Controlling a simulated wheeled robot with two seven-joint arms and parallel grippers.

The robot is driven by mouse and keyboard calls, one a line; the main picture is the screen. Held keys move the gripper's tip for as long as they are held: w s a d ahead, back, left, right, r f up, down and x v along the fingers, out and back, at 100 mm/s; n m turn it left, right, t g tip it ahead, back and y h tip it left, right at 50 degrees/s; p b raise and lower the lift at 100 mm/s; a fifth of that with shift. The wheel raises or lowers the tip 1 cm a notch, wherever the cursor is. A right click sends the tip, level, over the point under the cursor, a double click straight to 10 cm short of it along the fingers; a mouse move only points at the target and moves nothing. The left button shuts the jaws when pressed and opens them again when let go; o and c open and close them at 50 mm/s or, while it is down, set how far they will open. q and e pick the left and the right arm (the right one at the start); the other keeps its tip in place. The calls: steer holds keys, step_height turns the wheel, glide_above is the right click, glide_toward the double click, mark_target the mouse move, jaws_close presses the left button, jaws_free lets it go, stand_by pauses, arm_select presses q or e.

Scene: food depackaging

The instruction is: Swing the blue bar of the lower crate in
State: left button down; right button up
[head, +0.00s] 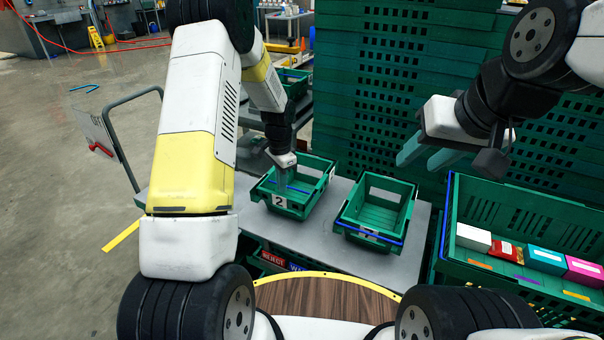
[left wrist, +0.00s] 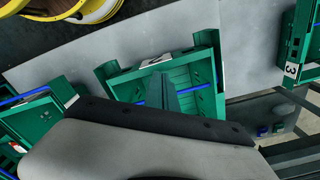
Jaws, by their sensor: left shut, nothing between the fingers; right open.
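A green crate labelled 2 (head: 279,201) stands on the grey table, left of a second green crate (head: 347,222). Blue bar (head: 300,189) shows inside crate 2. Another blue bar (head: 368,235) runs along the front rim of the second crate. My left gripper (head: 282,181) is shut and empty, its fingers reaching down over crate 2; whether they touch the bar I cannot tell. In the left wrist view the fingers (left wrist: 162,91) show in front of the crate. My right gripper (head: 427,156) is open and empty, in the air before the green crate stack. Which crate is the lower one is unclear.
A large green bin (head: 520,225) with several coloured packages stands at the right. Tall green stacked crates (head: 385,70) rise behind the table. Bare grey table (head: 327,222) shows between the two crates. Crate 3 (left wrist: 294,45) appears at the right of the left wrist view.

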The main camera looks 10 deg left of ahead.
stand_by(0.4)
arm_select(q)
step_height(320, 180, up, 8)
steer(key=shift+s+a, duration=0.15)
steer(key=shift+s, duration=0.3)
stand_by(0.4)
steer(key=s+r+n+t+h, duration=0.1)
steer(key=s+r+n, duration=0.1)
steer(key=s+r, duration=0.45)
steer(key=s+r+n+t, duration=0.2)
steer(key=s+r, duration=0.2)
steer(key=r, duration=0.6)
steer(key=s+d+r+n+t+h, duration=0.1)
steer(key=s+r+n+t, duration=0.2)
steer(key=s, duration=1.3)
step_height(320, 180, up, 3)
steer(key=shift+s+r+n, duration=0.2)
steer(key=shift+s+n, duration=0.15)
steer(key=shift+n, duration=0.85)
